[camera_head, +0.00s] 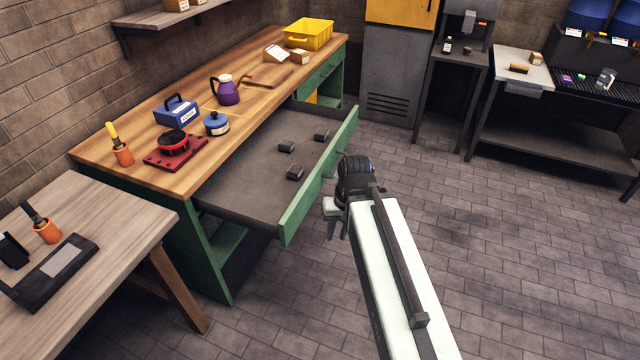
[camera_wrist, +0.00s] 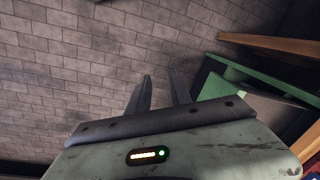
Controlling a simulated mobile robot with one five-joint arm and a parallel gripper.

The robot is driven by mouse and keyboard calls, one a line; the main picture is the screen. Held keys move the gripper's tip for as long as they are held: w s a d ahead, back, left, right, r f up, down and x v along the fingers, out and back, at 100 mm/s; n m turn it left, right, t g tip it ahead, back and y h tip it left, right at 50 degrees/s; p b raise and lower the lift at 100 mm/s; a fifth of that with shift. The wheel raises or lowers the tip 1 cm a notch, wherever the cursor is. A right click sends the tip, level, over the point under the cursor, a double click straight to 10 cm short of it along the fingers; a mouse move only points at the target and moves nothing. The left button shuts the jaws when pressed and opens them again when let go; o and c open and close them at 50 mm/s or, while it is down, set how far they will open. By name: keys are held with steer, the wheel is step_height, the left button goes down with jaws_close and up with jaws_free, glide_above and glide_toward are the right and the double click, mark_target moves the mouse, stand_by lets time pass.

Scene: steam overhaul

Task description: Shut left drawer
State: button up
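The left drawer (camera_head: 245,160) is pulled far out from under the wooden-topped green workbench. Its green front panel (camera_head: 318,182) stands well away from the bench, and several small dark blocks lie inside it. My gripper (camera_head: 336,232) is just outside the front panel, to its right in the head view, with its fingers pointing down. I cannot tell whether it touches the panel. In the wrist view the two fingers of my gripper (camera_wrist: 161,80) are apart with nothing between them. A green edge, probably the drawer's, shows at right in that view (camera_wrist: 245,72).
The bench top (camera_head: 240,125) carries a purple kettle (camera_head: 229,92), a blue toolbox-like case (camera_head: 177,110), a red burner (camera_head: 175,145) and a yellow bin (camera_head: 308,34). A second green drawer (camera_head: 318,77) is shut. A side table (camera_head: 105,215) stands at left. The floor (camera_head: 510,235) at right is clear.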

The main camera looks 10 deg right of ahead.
steer(key=w+a+y+b, duration=0.1)
steer(key=a, duration=0.1)
steer(key=a+y, duration=0.1)
steer(key=a, duration=0.1)
steer(key=w+a+y+b, duration=0.1)
steer(key=a+y, duration=0.1)
steer(key=shift+w+a+m+t+b, duration=0.2)
steer(key=shift+w+m+t+b, duration=0.1)
steer(key=shift+t+b, duration=0.1)
jaws_close()
steer(key=m+t+y+b, duration=0.5)
steer(key=t+y+b, duration=0.15)
steer(key=b, duration=1.35)
glide_toward(303, 209)
steer(key=shift+y, duration=0.25)
steer(key=b+x, duration=0.1)
steer(key=x, duration=0.2)
steer(key=f+b+x, duration=0.1)
steer(key=b+x, duration=0.1)
steer(key=shift+w+a+f, duration=0.1)
steer(key=shift+w, duration=0.2)
steer(key=shift+w+a, duration=0.2)
steer(key=shift+a, duration=0.1)
